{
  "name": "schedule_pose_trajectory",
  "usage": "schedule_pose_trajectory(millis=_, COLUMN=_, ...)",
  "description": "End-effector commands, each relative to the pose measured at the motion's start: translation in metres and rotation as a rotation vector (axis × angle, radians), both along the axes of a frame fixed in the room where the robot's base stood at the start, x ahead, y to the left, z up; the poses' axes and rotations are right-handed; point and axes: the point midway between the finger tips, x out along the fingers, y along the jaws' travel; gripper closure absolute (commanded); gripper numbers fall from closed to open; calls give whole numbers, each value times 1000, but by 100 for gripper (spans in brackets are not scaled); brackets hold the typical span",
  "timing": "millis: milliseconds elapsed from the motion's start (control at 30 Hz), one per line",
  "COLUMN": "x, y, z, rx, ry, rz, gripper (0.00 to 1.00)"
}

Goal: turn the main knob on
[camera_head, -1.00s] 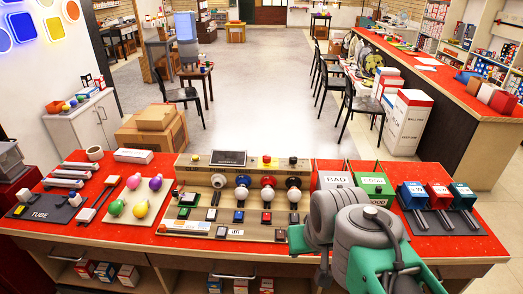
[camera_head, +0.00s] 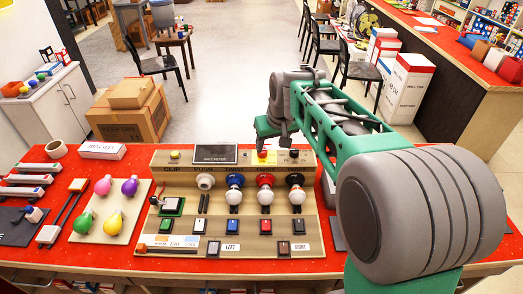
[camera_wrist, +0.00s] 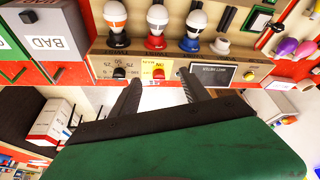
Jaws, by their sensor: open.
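The main knob is a small red knob on a yellow plate (camera_head: 263,155), on the back strip of the beige test panel (camera_head: 170,245). In the wrist view the red knob (camera_wrist: 158,73) shows upside down, beyond and between my two fingertips. In the head view my green and grey wrist hangs just behind the knob; the fingertips are hard to make out there. I cannot tell whether they touch the knob.
A black dial (camera_wrist: 119,73) with numbers sits beside the main knob, and a dark meter screen (camera_wrist: 212,74) on the other side. Several coloured bulb holders (camera_head: 235,181) stand in front. A grey BAD box (camera_wrist: 44,38) stands close by. A bulb tray (camera_head: 108,210) lies at left.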

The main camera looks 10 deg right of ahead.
Motion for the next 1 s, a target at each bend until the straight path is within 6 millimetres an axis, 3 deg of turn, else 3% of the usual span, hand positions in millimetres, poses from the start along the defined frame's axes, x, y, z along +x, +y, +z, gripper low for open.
schedule_pose_trajectory(millis=33, x=29, y=-3, z=-21, rx=0, ry=9, rz=15, gripper=46)
schedule_pose_trajectory(millis=100, x=59, y=-5, z=-38, rx=1, ry=7, rz=37, gripper=46)
schedule_pose_trajectory(millis=233, x=90, y=-7, z=-58, rx=2, ry=2, rz=62, gripper=46)
schedule_pose_trajectory(millis=367, x=100, y=-5, z=-68, rx=3, ry=1, rz=69, gripper=46)
schedule_pose_trajectory(millis=733, x=123, y=1, z=-125, rx=2, ry=1, rz=70, gripper=46)
schedule_pose_trajectory(millis=1000, x=125, y=1, z=-132, rx=2, ry=-2, rz=70, gripper=46)
